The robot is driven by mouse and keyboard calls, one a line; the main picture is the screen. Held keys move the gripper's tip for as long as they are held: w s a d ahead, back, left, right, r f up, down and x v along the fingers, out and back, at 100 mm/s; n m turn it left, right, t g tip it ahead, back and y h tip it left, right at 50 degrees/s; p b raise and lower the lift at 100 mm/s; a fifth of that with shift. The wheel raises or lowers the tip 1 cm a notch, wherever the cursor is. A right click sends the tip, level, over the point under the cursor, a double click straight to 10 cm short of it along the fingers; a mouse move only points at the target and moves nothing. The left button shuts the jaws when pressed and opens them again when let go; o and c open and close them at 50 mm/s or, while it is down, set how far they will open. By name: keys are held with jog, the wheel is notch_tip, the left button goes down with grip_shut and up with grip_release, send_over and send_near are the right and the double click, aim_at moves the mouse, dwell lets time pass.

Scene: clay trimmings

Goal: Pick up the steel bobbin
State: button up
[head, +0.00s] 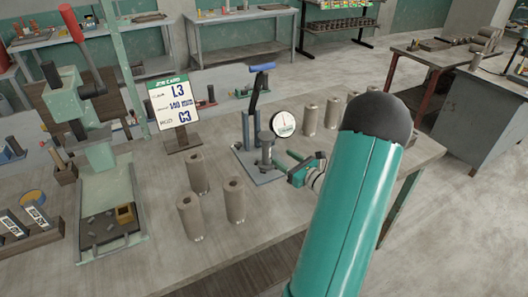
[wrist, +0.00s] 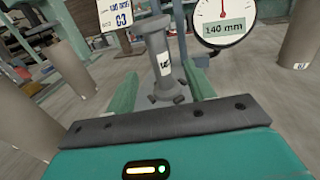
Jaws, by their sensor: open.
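The steel bobbin (head: 266,148) is a grey spool with wide ends and a small white label. It stands upright beside the dial gauge (head: 283,123). In the wrist view the bobbin (wrist: 157,50) rises beyond and between my two green fingers. My gripper (head: 287,164) is low, just right of the bobbin, with its jaws open and empty. In the wrist view, my gripper (wrist: 160,77) has a finger on each side of the bobbin's line. I cannot tell whether either finger touches it.
Several tan cylinders (head: 235,200) stand on the bench to the left, and more stand behind my arm. A card stand (head: 170,103) is at the back left. A blue-handled lever (head: 255,90) rises behind the bobbin.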

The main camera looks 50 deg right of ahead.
aim_at(269, 149)
jog(key=w, duration=0.9)
jog(key=shift+w, duration=0.15)
jog(key=shift+r, duration=0.1)
grip_shut()
